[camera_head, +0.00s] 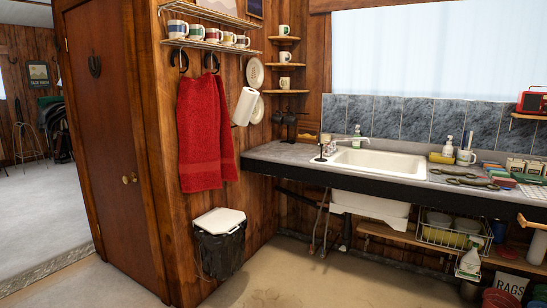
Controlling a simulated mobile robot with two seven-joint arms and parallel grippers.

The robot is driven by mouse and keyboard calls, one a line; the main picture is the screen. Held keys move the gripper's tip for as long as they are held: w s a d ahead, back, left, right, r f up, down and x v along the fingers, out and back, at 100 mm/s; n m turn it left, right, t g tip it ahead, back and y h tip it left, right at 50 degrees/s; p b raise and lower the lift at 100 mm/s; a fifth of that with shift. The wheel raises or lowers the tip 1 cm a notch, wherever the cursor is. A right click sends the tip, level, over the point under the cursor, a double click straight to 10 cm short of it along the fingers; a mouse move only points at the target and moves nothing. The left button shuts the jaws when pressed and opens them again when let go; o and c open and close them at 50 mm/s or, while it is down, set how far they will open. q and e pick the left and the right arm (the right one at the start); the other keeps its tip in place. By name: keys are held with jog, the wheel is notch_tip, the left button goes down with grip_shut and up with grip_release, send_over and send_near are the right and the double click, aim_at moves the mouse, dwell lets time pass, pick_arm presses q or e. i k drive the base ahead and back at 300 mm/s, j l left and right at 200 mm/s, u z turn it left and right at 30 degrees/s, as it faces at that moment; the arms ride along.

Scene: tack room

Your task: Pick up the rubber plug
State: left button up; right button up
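I cannot make out a rubber plug for certain in the head view. A white sink (378,162) with a tap is set in the grey counter (285,159) below the window. A small dark upright item with a dark base (321,152) stands on the counter at the sink's left edge; it is too small to identify. The bottom of the sink basin is mostly hidden by its front rim. Neither of my grippers is in view.
A wooden door (112,140) is at left. Bottles, a mug and metal tools (466,180) crowd the right counter. The floor before the sink is mostly clear.

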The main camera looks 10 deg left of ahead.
aim_at(319, 160)
jog(key=i+u, duration=0.35)
jog(key=i, duration=0.15)
jog(key=i+l+u, duration=0.25)
jog(key=i+u, duration=0.15)
jog(key=i+l+u, duration=0.1)
jog(key=i+l, duration=0.2)
jog(key=i, duration=0.15)
jog(key=i+l+u, duration=0.15)
jog(key=i+l, duration=0.85)
jog(key=i, duration=0.3)
